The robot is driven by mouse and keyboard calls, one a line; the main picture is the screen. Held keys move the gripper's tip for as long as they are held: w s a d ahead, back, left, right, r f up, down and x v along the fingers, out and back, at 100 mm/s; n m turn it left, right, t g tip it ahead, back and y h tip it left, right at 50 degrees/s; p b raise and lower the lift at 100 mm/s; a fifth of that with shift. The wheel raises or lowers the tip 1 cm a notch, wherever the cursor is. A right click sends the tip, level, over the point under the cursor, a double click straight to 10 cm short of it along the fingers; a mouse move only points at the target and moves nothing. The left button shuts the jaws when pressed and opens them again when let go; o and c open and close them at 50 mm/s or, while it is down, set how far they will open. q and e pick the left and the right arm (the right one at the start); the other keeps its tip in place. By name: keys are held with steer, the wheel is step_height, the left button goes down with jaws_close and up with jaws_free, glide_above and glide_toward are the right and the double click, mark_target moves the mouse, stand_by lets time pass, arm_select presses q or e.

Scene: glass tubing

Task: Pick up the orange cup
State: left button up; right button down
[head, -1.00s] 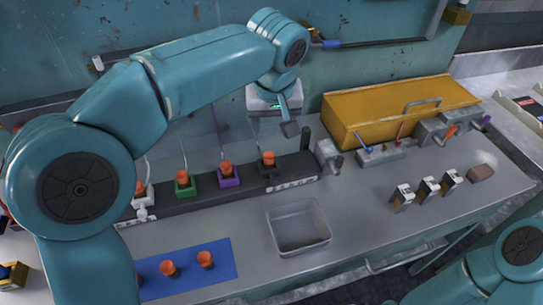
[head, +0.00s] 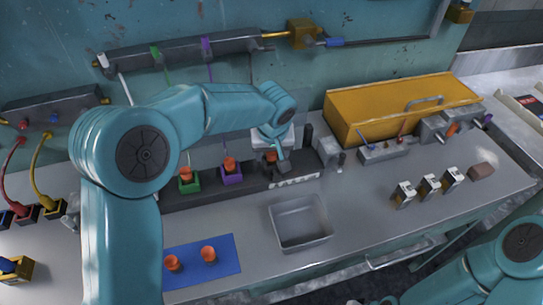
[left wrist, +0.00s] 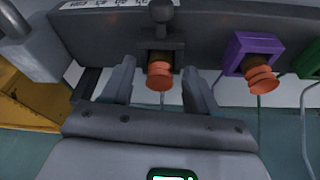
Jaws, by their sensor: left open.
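An orange cup (head: 270,157) sits in the dark holder at the right end of the black rack (head: 200,192). My left gripper (head: 277,163) is open at this cup and partly covers it in the head view. In the left wrist view, the open left gripper (left wrist: 158,72) has a finger on either side of the orange cup (left wrist: 159,76), with gaps visible. Other orange cups stand in the purple holder (head: 231,178) and green holder (head: 190,187). Two more orange cups (head: 172,263) (head: 208,254) stand on the blue mat (head: 226,268). My right gripper is out of view.
A grey bin (head: 300,222) stands in front of the rack. A yellow box (head: 370,105) and a grey clamp block (head: 328,153) are to the right. Small metal blocks (head: 430,186) stand on the right counter. My left arm covers part of the left side.

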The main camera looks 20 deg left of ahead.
arm_select(q)
steer(key=shift+s, duration=0.1)
jaws_close()
steer(key=shift+r, duration=0.1)
